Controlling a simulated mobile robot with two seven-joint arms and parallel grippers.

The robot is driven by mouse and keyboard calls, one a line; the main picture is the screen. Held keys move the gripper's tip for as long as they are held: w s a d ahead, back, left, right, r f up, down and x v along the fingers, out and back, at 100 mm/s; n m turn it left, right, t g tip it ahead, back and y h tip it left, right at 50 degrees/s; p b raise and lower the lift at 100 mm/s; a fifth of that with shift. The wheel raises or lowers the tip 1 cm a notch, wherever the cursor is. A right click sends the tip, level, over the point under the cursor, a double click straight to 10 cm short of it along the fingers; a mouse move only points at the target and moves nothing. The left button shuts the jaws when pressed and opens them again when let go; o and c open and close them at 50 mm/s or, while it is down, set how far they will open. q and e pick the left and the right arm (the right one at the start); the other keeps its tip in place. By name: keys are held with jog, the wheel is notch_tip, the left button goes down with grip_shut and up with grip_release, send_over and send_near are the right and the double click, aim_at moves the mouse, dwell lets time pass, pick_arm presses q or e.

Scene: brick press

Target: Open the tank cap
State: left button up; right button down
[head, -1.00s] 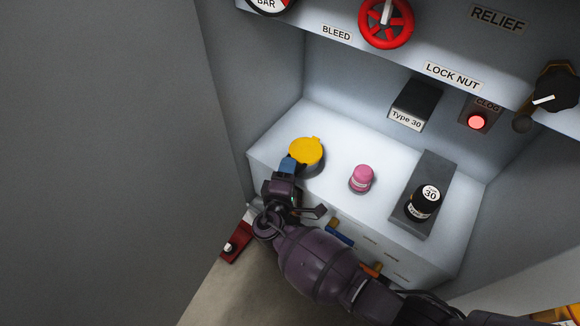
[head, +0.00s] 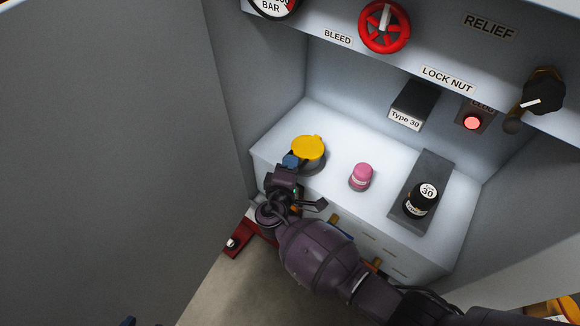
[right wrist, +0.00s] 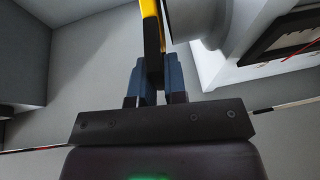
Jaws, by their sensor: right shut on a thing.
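The yellow tank cap (head: 308,147) sits on a short grey neck (head: 315,168) at the left of the white bench top. It looks closed, lying over the neck. My right gripper (head: 291,161) is at the cap's near left edge. In the right wrist view its blue fingers (right wrist: 153,75) are shut on the yellow edge of the cap (right wrist: 152,40), beside the grey neck (right wrist: 200,20). A small blue tip, seemingly of my left gripper (head: 128,321), shows at the bottom edge; its jaws cannot be made out.
A pink-capped bottle (head: 361,176) stands right of the tank cap. A black bottle marked 30 (head: 421,199) stands on a dark grey strip (head: 437,165). Above hang a red BLEED wheel (head: 385,27), a black knob (head: 544,92) and a lit red lamp (head: 472,122). A wall rises close on the left.

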aim_at(305, 149)
jog(key=w+d+r+g+y+p, duration=0.1)
jog(key=r+g+p, duration=0.1)
jog(key=r+p, duration=0.1)
jog(key=w+d+r+m+g+y+p, duration=0.1)
jog(key=r+g+p, duration=0.1)
jog(key=r+p, duration=0.1)
jog(key=w+d+r+m+g+y+p, duration=0.1)
jog(key=w+r+g+p, duration=0.1)
jog(key=r+g+p, duration=0.1)
jog(key=shift+r+p, duration=0.2)
jog(key=shift+p, duration=0.2)
jog(key=shift+w+d+r+m+g+y+p, duration=0.3)
jog(key=shift+w+g, duration=0.2)
jog(key=shift+g, duration=0.1)
pick_arm(q)
notch_tip(305, 149, up, 6)
jog(key=s+n, duration=0.1)
jog(key=shift+a+n, duration=0.4)
jog(key=shift+a, duration=0.05)
pick_arm(e)
jog(key=shift+w+d+r, duration=0.3)
jog(key=shift+w+d, duration=0.45)
jog(key=shift+w, duration=0.15)
jog(key=shift+w+d+r, duration=0.3)
jog(key=shift+w+d, duration=0.4)
jog(key=shift+w, duration=0.15)
